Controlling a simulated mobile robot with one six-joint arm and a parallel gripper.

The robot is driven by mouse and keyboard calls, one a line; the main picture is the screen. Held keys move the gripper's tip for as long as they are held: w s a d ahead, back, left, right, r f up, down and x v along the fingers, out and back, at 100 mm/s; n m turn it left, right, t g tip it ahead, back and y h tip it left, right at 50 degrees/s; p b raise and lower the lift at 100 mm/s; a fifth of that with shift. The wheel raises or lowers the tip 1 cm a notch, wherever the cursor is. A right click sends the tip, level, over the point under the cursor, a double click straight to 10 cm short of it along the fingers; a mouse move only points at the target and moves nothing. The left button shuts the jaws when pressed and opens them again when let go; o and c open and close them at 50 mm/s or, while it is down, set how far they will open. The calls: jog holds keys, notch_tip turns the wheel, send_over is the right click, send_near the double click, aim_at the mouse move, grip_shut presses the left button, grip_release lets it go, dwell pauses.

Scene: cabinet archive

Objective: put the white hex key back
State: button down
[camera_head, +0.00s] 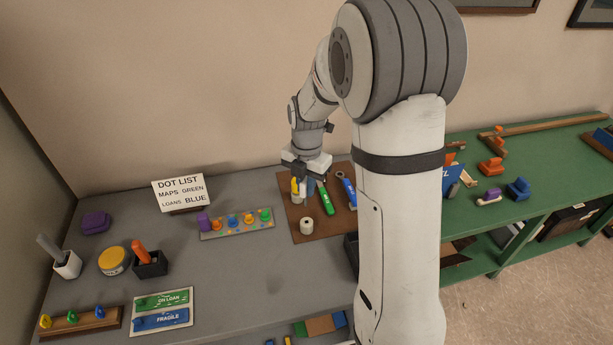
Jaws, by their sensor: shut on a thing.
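My gripper (302,178) points down over the brown tool board (313,235) on the grey worktop. It is shut on a small, pale, thin thing (305,189) at its fingertips, which looks like the white hex key. Its shape is too small and too covered to be sure, and I cannot tell whether it touches the board. A yellow piece (295,188) shows just left of the fingertips. A green tool (325,199) and a blue wrench (348,190) lie on the board to the right of my gripper.
A white roll (306,226) stands at the board's front. A strip of coloured pegs (237,225) and a sign (181,193) are to the left. My upper arm hides the board's right side and the worktop's right end. The grey worktop is clear in the middle front.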

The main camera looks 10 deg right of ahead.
jog(key=shift+d, duration=0.1)
jog(key=shift+f+b, duration=2.3)
jog(key=shift+f, duration=0.45)
jog(key=shift+f, duration=0.1)
jog(key=shift+f+b, duration=1.95)
jog(key=shift+f, duration=0.45)
jog(key=c, duration=0.5)
grip_release()
jog(key=shift+r, duration=0.1)
jog(key=shift+d+r+p, duration=0.15)
jog(key=shift+r+p, duration=3.2)
jog(key=shift+r, duration=1.65)
